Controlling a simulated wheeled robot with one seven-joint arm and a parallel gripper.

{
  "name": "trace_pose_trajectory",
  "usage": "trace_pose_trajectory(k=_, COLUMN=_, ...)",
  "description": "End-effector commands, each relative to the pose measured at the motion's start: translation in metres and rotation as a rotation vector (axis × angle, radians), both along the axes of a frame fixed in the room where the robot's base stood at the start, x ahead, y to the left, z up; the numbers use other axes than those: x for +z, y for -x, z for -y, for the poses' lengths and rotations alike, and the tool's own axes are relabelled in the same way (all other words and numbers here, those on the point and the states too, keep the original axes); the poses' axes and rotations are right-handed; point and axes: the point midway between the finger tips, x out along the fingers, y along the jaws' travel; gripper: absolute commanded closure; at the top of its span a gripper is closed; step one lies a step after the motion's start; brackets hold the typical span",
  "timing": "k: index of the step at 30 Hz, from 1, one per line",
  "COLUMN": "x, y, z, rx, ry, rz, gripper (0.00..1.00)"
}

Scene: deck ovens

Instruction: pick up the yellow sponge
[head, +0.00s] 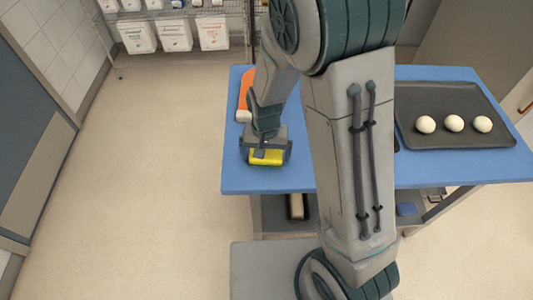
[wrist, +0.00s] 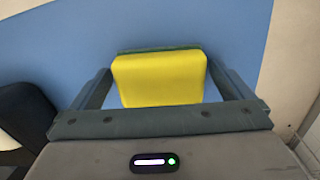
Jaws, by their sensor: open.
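The yellow sponge (head: 265,157) lies on the blue tabletop near its front left edge in the head view. In the wrist view the sponge (wrist: 160,78) shows a yellow face and a thin dark green layer along its far side. My gripper (head: 266,156) is over the sponge, with one finger on each side of it. In the wrist view my gripper (wrist: 162,82) is open, and a gap shows between the sponge and the fingers. The lower part of the sponge is hidden behind the gripper body in the wrist view.
A dark tray (head: 460,96) with three white balls is on the right. A lower shelf under the table holds a few items. The floor on the left is clear.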

Motion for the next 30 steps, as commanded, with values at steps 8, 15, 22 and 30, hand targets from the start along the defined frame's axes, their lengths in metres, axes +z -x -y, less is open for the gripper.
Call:
trace_pose_trajectory(k=8, x=-0.0084, y=0.0001, z=0.0000, rx=0.000, ry=0.000, rz=0.001, gripper=0.00)
trace_pose_trajectory(k=15, x=-0.0082, y=0.0000, z=0.0000, rx=0.000, ry=0.000, rz=0.001, gripper=0.36)
trace_pose_trajectory(k=22, x=-0.0080, y=0.0000, z=0.0000, rx=0.000, ry=0.000, rz=0.001, gripper=0.36)
trace_pose_trajectory(k=30, x=0.0009, y=-0.0004, z=-0.0001, rx=0.000, ry=-0.001, rz=0.002, gripper=0.36)
